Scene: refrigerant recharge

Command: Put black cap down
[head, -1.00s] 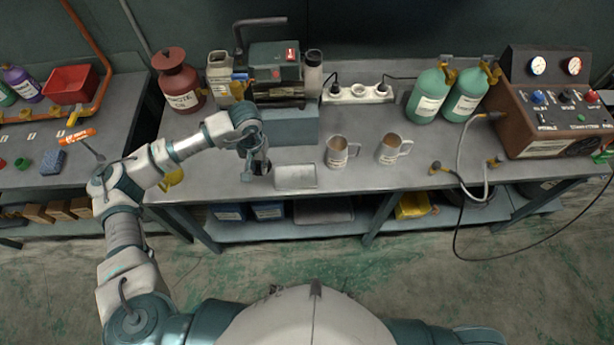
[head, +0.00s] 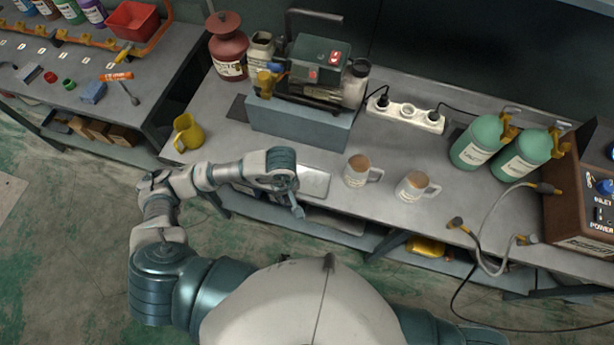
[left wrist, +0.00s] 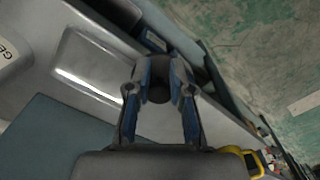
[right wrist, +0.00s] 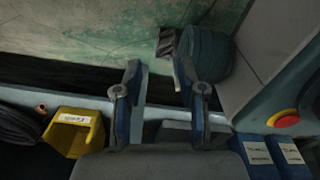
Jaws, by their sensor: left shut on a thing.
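The black cap (left wrist: 158,90) shows in the left wrist view as a dark round piece between the fingers of my left gripper (left wrist: 160,75). The gripper is shut on it. In the head view my left gripper (head: 296,204) is by the bench's front edge, just in front of the shallow metal tray (head: 314,182). I cannot make out the cap there. The tray also shows in the left wrist view (left wrist: 95,70). My right gripper (right wrist: 160,75) is open and empty in the right wrist view, and it is hidden in the head view.
Two mugs (head: 357,172) (head: 411,187) stand right of the tray. The grey-green machine (head: 300,125) stands behind it, with a yellow jug (head: 188,133) to the left. Green bottles (head: 478,143), a hose (head: 487,225) and a gauge box (head: 585,190) are at the right.

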